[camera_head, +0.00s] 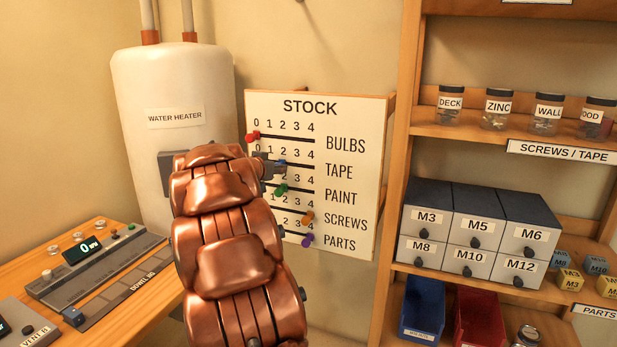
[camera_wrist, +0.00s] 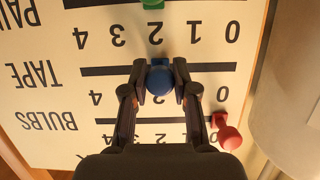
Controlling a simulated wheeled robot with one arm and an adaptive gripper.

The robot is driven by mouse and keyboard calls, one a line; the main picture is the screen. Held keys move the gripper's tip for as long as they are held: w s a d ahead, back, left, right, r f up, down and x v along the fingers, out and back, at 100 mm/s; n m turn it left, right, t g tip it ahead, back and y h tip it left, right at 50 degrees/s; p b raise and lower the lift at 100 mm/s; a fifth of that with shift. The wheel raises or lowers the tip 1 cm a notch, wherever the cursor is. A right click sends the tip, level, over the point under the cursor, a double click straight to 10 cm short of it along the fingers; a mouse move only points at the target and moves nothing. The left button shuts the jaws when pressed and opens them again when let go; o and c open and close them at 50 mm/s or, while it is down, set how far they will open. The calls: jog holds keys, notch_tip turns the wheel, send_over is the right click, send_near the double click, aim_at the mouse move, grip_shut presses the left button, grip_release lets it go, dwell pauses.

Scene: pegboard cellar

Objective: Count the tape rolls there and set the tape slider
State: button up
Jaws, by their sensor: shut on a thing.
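The STOCK board (camera_head: 358,115) hangs on the wall with labelled slider rows numbered 0 to 4. The blue TAPE knob (camera_head: 281,162) is partly hidden by my gripper (camera_head: 270,165). In the wrist view, which is upside down, my gripper (camera_wrist: 160,82) is shut on this blue knob (camera_wrist: 160,79). The knob stands near the middle of its slot, about at the 2; the digits beside it are covered by the fingers. I see no tape rolls in either view.
The red BULBS knob (camera_head: 252,137) is near 0, beside a finger in the wrist view. Green (camera_head: 281,189), orange (camera_head: 307,218) and purple (camera_head: 307,240) knobs sit below. A shelf (camera_head: 470,131) marked SCREWS / TAPE holds jars at right. A water heater (camera_head: 180,85) stands left.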

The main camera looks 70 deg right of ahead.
jog(key=shift+s+d+b, duration=0.2)
jog(key=shift+s+b, duration=3.15)
jog(key=shift+s, duration=1)
jog(key=o, duration=1.7)
jog(key=shift+c, duration=0.2)
jog(key=shift+a+b, duration=0.25)
jog(key=shift+b, duration=0.4)
jog(key=a+b, duration=0.5)
jog(key=a, duration=0.4)
jog(key=shift+s, duration=0.2)
